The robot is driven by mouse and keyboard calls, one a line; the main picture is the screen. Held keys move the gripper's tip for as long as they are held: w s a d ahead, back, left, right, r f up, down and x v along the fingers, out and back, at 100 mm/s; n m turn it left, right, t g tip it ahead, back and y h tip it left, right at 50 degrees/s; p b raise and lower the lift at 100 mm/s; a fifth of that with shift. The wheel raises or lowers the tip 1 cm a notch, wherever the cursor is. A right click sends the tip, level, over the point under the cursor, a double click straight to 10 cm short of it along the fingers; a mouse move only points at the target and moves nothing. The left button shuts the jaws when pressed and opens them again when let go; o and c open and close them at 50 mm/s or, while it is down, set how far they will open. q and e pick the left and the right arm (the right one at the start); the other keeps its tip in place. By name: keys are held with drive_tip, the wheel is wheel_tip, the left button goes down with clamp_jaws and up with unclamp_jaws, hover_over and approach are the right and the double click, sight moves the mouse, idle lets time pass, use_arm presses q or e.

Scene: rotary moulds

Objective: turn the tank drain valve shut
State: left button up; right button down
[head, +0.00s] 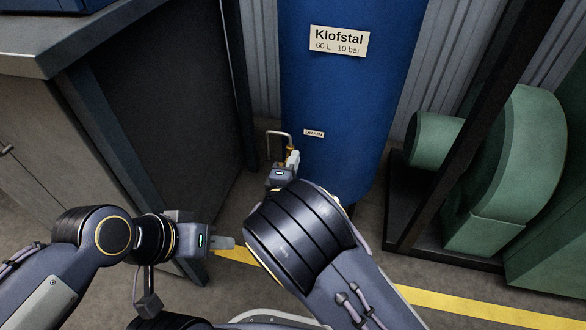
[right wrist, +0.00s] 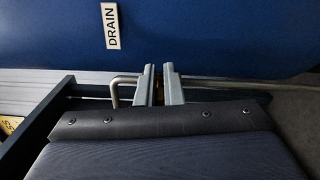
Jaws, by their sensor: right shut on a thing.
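The blue tank (head: 345,90) stands upright at the back, with a small DRAIN label (head: 314,133) low on its front. A bent metal drain pipe (head: 279,133) comes out beside the label. The brass-yellow drain valve (head: 289,151) shows just below it, mostly hidden by my right gripper (head: 291,160). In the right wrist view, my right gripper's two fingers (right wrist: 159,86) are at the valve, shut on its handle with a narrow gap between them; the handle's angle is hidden. My left gripper (head: 225,243) is empty, low and left of the valve; its fingers are seen edge-on.
A grey cabinet (head: 150,90) stands close on the left. On the right are a dark frame post (head: 480,120) and a green machine (head: 510,160). A yellow floor line (head: 480,305) crosses the floor in front of the tank.

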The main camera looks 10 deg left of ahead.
drive_tip(key=shift+d+f+m+b, duration=0.1)
drive_tip(key=shift+f+m+b, duration=0.2)
drive_tip(key=shift+m+b, duration=0.7)
drive_tip(key=shift+m, duration=0.3)
drive_tip(key=c, duration=1.6)
unclamp_jaws()
drive_tip(key=shift+o, duration=0.2)
drive_tip(key=s+p, duration=0.2)
drive_tip(key=s, duration=0.6)
drive_tip(key=shift+a+p, duration=0.2)
drive_tip(key=shift+p, duration=0.15)
